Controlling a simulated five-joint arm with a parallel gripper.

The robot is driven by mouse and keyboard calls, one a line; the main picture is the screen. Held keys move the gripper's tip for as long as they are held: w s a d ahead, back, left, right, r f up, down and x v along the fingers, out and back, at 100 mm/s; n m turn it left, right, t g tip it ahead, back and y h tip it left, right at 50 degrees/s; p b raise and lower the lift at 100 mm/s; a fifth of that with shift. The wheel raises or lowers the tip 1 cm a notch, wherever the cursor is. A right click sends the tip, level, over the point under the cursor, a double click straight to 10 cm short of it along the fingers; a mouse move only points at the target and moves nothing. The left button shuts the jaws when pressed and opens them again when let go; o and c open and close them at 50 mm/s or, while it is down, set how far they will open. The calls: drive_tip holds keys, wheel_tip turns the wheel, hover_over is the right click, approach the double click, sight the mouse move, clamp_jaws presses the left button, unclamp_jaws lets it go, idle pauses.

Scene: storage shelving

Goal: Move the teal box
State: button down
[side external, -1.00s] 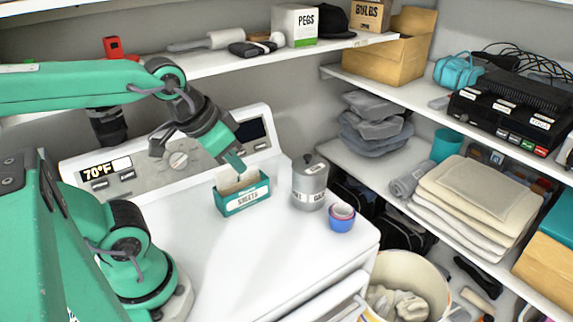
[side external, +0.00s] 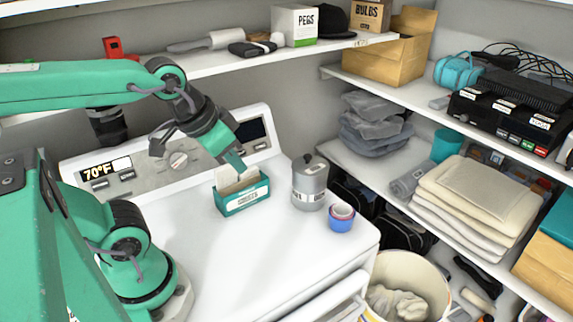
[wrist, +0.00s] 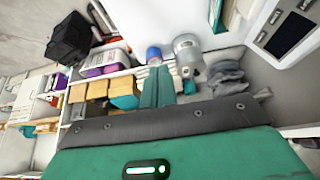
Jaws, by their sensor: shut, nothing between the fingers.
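The teal box (side external: 243,197), with a white label on its front and white sheets sticking out of its top, stands upright on the white appliance top (side external: 200,258). In the wrist view, the shut fingers of my gripper (wrist: 157,85) show side by side, and part of the teal box (wrist: 229,15) shows at the top edge.
A shelf (side external: 225,64) hangs above. The front of the appliance top is clear.

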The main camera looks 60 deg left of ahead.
drive_tip(key=m+g, duration=0.6)
drive_tip(key=m, duration=1.3)
approach(242, 192)
drive_tip(key=shift+w+d+r, duration=0.1)
drive_tip(key=shift+w+d, duration=0.05)
drive_tip(key=shift+d, duration=1.2)
drive_tip(key=shift+w+d, duration=0.15)
drive_tip(key=shift+d, duration=1.2)
wheel_tip(242, 192, down, 10)
drive_tip(key=shift+r, duration=0.2)
drive_tip(key=shift+a+f, duration=0.25)
drive_tip(key=shift+w+a, duration=0.1)
drive_tip(key=shift+a, duration=1.65)
